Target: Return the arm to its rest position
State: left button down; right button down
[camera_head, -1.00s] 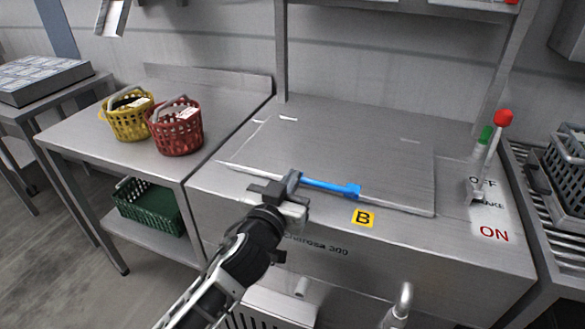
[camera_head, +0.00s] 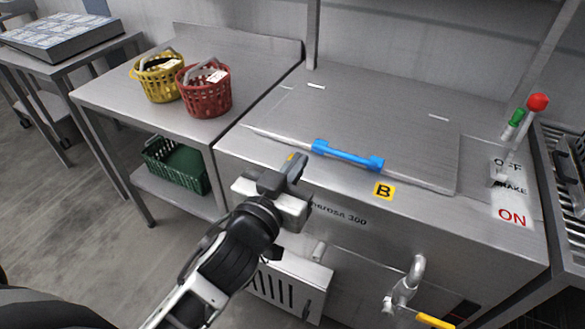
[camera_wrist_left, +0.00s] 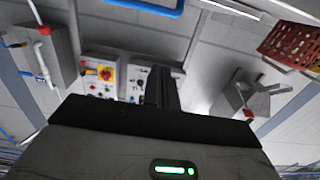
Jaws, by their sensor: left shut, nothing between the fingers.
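My left gripper (camera_head: 294,172) is shut and empty. In the head view it is in front of the steel washer (camera_head: 400,235), left of and apart from the blue handle (camera_head: 346,155) on the washer's closed lid (camera_head: 375,125). In the left wrist view, the dark gripper (camera_wrist_left: 160,92) points toward a panel with a red knob on yellow (camera_wrist_left: 105,72). The blue handle also shows at the top of that view (camera_wrist_left: 150,6). My right gripper is not in view.
A yellow basket (camera_head: 160,82) and a red basket (camera_head: 206,95) stand on the steel table (camera_head: 120,100) at left. A green crate (camera_head: 178,168) is on its lower shelf. Red- and green-tipped levers (camera_head: 526,112) stand at right. A tap (camera_head: 405,285) juts from the washer front.

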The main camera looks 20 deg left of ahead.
pick_arm(q)
jog(key=s+d+f+g+h, duration=0.1)
jog(key=s+f+g, duration=0.2)
jog(key=s+f, duration=0.3)
jog(key=s+d+f+m+g+h, duration=0.1)
jog(key=s+f+g, duration=0.3)
jog(key=f, duration=0.9)
jog(key=shift+s+d+f+m, duration=0.15)
jog(key=shift+s+f+m, duration=0.15)
jog(key=shift+s, duration=0.75)
